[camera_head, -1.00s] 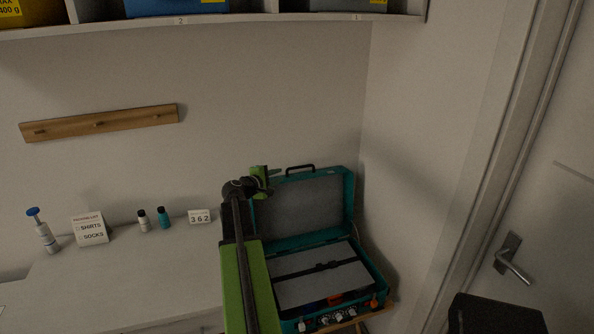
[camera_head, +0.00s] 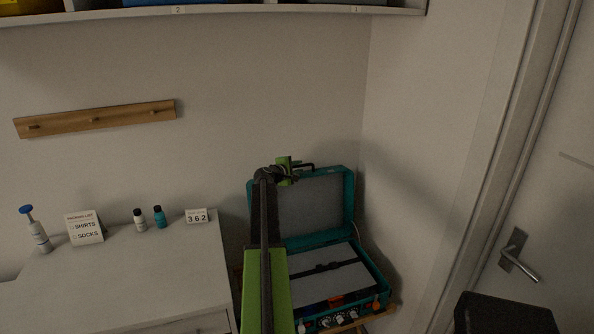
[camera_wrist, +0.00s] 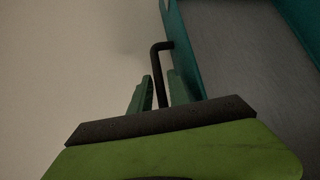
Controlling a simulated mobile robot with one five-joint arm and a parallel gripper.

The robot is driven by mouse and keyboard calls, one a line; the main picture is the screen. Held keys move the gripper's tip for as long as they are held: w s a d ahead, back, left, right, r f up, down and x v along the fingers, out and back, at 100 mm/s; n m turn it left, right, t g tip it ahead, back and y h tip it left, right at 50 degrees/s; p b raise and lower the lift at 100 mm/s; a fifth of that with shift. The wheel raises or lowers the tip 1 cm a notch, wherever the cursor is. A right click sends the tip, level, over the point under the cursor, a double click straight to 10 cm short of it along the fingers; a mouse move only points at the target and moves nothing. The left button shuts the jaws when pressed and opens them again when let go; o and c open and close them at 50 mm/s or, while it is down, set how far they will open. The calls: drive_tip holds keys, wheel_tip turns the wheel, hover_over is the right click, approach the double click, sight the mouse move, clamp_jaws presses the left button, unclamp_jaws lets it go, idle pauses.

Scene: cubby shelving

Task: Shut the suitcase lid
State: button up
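The teal suitcase (camera_head: 348,180) stands open in the corner, its grey-lined lid (camera_head: 310,205) raised near upright. A dark handle (camera_head: 306,166) sits on the lid's top edge; it also shows in the wrist view (camera_wrist: 155,58). My gripper (camera_head: 291,172) is at the lid's top edge, at the left end of the handle. In the wrist view my gripper (camera_wrist: 160,78) has its two green fingers apart, with the dark handle bar between or just beyond them. I cannot tell whether they touch it. The teal lid edge (camera_wrist: 185,50) is close beside the right finger.
A white cabinet (camera_head: 130,275) with small bottles (camera_head: 140,220) and signs stands left of the suitcase. A wooden peg rail (camera_head: 95,119) is on the wall. The suitcase rests on a wooden stand (camera_head: 370,319). Walls are close behind and right of the suitcase; a door (camera_head: 555,200) is further right.

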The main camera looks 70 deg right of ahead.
clamp_jaws()
drive_tip(key=shift+a, duration=0.1)
idle(1.2)
